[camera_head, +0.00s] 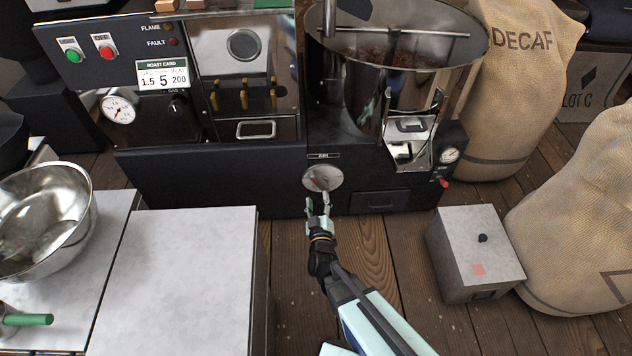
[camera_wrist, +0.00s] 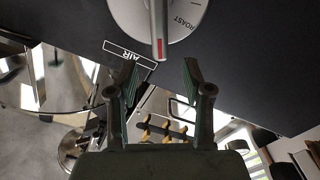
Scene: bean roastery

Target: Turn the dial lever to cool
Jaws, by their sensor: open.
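The round silver dial (camera_head: 323,178) is on the front of the dark roaster, low and near the middle. In the wrist view the dial (camera_wrist: 188,22) is cut off by the top edge. Its lever (camera_wrist: 160,38) has a red line and lies near the space ahead of my fingertips. The word ROAST shows on the dial face to the right of the lever; no cool mark is readable. My gripper (camera_head: 319,203) is just in front of the dial. In the wrist view my gripper (camera_wrist: 161,75) is open, with nothing between its fingers, apart from the lever.
An AIR label (camera_wrist: 130,54) is beside the dial, upside down in the wrist view. A grey box (camera_head: 476,255) with a black knob stands on the floor at right. A pale-topped cabinet (camera_head: 175,275) is at left. A drawer (camera_head: 380,200) is right of the dial.

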